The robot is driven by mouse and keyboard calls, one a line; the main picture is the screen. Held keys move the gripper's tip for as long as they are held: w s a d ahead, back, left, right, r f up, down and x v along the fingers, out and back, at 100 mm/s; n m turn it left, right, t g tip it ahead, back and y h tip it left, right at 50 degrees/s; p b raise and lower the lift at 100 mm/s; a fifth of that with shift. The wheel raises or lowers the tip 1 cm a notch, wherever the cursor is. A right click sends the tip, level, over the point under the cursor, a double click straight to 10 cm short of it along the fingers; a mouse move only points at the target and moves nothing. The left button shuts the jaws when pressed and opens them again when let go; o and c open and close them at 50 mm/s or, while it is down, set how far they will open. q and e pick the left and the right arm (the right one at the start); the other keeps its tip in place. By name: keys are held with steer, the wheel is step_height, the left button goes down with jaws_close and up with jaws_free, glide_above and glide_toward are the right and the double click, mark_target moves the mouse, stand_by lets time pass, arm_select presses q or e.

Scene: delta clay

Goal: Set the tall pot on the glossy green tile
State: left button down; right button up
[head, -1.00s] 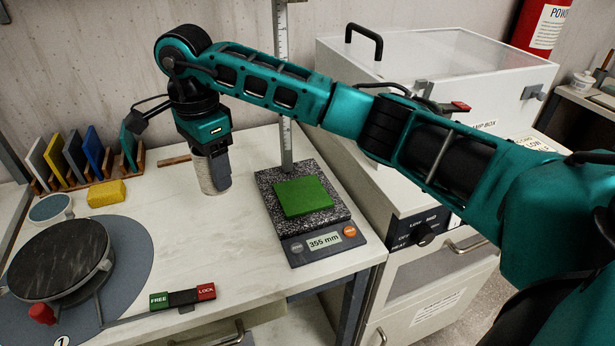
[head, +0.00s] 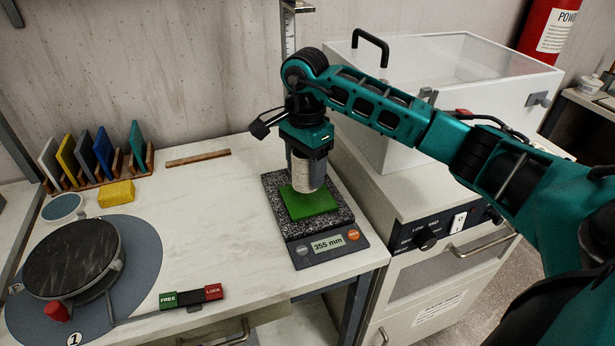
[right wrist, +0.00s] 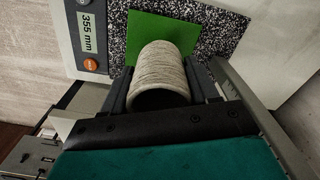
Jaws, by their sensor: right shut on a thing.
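The tall pot (head: 307,175) is a pale, speckled cylinder, upright below my right gripper (head: 306,158). That gripper is shut on it, with one finger on either side in the right wrist view (right wrist: 162,92). The green tile (head: 312,208) lies flat on the black speckled slab of the measuring stand. The pot is over the tile, toward its back part. I cannot tell whether its base touches the tile or hangs just above. In the right wrist view the pot (right wrist: 161,68) hides part of the tile (right wrist: 142,26). My left gripper is not in view.
The stand (head: 325,246) reads 355 mm, with an upright ruler (head: 289,35) behind. A white box (head: 440,75) stands close on the right. A turntable (head: 72,258), yellow sponge (head: 116,194) and tile rack (head: 95,180) are at left.

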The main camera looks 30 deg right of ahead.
mark_target(307, 180)
step_height(307, 180, down, 3)
steer(key=shift+r, duration=0.15)
steer(key=shift+d+f, duration=0.2)
steer(key=shift+f, duration=0.05)
steer(key=shift+f, duration=0.1)
steer(key=o, duration=1.1)
steer(key=shift+r+p, duration=0.25)
steer(key=shift+p, duration=0.05)
step_height(307, 180, up, 7)
steer(key=shift+r, duration=0.1)
